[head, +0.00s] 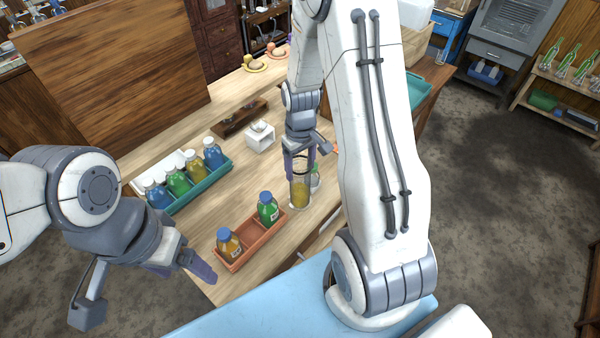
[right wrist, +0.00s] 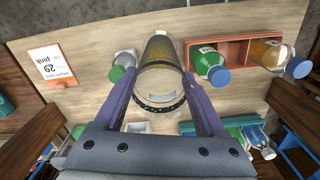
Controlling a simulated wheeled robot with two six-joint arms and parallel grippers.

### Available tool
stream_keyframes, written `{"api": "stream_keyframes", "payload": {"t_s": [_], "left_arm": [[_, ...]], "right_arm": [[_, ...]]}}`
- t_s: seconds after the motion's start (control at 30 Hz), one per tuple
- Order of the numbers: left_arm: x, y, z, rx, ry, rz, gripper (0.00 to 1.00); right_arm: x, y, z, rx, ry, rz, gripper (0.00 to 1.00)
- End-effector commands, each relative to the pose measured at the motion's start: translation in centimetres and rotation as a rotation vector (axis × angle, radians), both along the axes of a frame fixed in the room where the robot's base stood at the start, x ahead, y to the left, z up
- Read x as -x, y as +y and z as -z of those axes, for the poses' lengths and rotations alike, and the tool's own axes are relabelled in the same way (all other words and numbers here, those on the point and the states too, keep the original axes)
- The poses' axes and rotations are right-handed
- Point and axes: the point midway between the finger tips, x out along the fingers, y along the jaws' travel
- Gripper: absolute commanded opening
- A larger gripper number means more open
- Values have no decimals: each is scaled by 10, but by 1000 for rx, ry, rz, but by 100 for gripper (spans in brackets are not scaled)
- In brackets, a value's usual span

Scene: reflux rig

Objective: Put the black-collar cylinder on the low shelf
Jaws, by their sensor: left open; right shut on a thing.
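The black-collar cylinder (head: 300,193) is clear glass with yellow liquid low inside and a black ring near its top. My right gripper (head: 300,170) is shut on it from above and holds it upright over the wooden bench; whether its base touches the bench I cannot tell. In the right wrist view the cylinder (right wrist: 161,52) stands between the two purple fingers (right wrist: 160,100), with the black collar close to the palm. My left gripper (head: 192,268) is open and empty, left of the bench's near end. I cannot make out which surface is the low shelf.
An orange tray (head: 250,250) with two capped bottles stands left of the cylinder. A teal tray (head: 205,187) with several bottles lies farther left. A small green-capped bottle (right wrist: 122,68) is close beside the cylinder. A printed card (right wrist: 53,65) lies on the bench. A wooden rack (head: 530,101) with green bottles stands far right.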

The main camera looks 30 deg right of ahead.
Motion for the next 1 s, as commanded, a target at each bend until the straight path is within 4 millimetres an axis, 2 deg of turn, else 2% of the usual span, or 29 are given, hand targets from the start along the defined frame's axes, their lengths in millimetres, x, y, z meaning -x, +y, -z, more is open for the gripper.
{"api": "stream_keyframes", "payload": {"t_s": [0.37, 0.8, 0.83, 0.9, 1.0], "left_arm": [[0, 0, -14, 0, 0, 3, 82], [0, 0, -10, 0, 0, 2, 82], [0, 0, -11, 0, 0, 2, 82], [0, 0, -11, 0, 0, 2, 82], [0, 0, -11, 0, 0, 2, 82]], "right_arm": [[-1, 1, 37, -1, 2, 0, 0], [-1, 0, 45, 0, -1, -1, 0], [-1, 0, 45, 0, 0, -1, 80], [-1, 0, 44, 0, 0, -1, 100], [-1, 0, 44, 0, 0, -1, 100]]}}
